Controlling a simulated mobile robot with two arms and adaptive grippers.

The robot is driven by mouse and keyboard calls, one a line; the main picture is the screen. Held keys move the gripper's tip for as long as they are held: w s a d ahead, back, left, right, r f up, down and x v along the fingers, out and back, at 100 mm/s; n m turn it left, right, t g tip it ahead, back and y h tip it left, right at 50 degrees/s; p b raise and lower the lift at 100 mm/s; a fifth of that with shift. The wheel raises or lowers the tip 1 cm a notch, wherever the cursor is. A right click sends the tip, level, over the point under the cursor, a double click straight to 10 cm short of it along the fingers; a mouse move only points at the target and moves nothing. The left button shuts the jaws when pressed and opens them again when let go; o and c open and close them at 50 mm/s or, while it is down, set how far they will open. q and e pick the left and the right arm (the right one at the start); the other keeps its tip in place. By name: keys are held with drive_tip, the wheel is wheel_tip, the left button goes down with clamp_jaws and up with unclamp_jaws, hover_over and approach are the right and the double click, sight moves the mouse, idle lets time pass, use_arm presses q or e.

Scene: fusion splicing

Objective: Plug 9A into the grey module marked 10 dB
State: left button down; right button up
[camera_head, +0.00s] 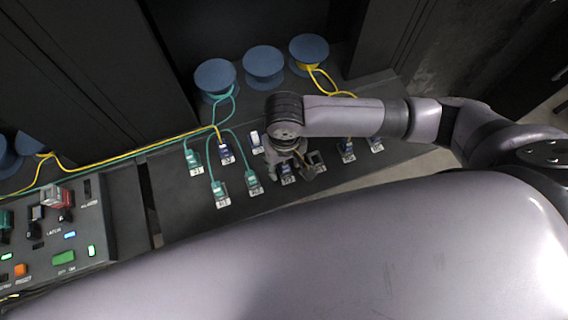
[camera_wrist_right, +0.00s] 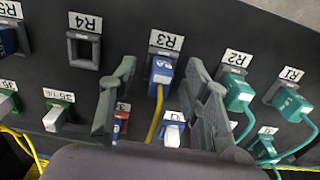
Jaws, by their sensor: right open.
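My right gripper (camera_head: 297,172) is open over the row of connectors on the dark bench. In the right wrist view, its two fingers (camera_wrist_right: 160,70) stand on either side of a blue connector (camera_wrist_right: 161,72) with a yellow cable, seated at the label R3. I cannot see that the fingers touch it. I cannot read 9A on any connector. No 10 dB marking is legible, so I cannot tell which part is the grey module. A grey, empty square holder (camera_wrist_right: 83,50) stands at R4. My left gripper is not in view.
Teal connectors stand at R2 (camera_wrist_right: 238,92) and R1 (camera_wrist_right: 292,103). A blue-and-white part (camera_wrist_right: 172,132) and a red-and-blue part (camera_wrist_right: 121,122) sit close to the fingers. Blue spools (camera_head: 263,62) stand behind; a control panel (camera_head: 55,245) is at left. Cables cross the bench.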

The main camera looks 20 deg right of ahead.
sight(284, 163)
drive_tip(key=shift+c, duration=0.3)
clamp_jaws()
drive_tip(key=shift+r, duration=0.1)
idle(0.6)
drive_tip(key=shift+r+p, duration=1.5)
drive_tip(key=shift+p, duration=0.5)
drive_tip(key=shift+r+p, duration=1)
drive_tip(key=shift+r, duration=0.4)
